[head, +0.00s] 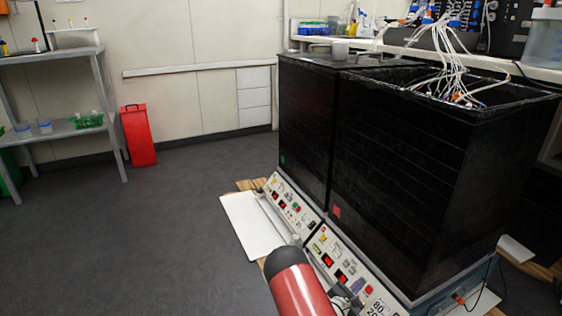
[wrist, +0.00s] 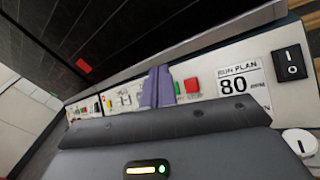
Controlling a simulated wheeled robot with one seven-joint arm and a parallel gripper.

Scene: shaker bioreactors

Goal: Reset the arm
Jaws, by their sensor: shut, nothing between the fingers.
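My gripper (wrist: 158,88) shows in the wrist view with its two grey-purple fingers together and nothing between them. Its fingertips appear in front of the bioreactor's control panel (wrist: 192,85), left of the "RUN PLAN 80" label (wrist: 240,80). I cannot tell whether they touch the panel. In the head view my red and dark arm reaches in from the bottom, in front of the near shaker bioreactor (head: 420,170). The gripper itself cannot be made out there.
A second black bioreactor (head: 304,130) stands beside the near one. A white board (head: 252,228) lies on the floor in front. A black rocker switch (wrist: 291,64) is right of the label. A red bin (head: 139,135) and a shelf (head: 60,135) stand at left. The left floor is open.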

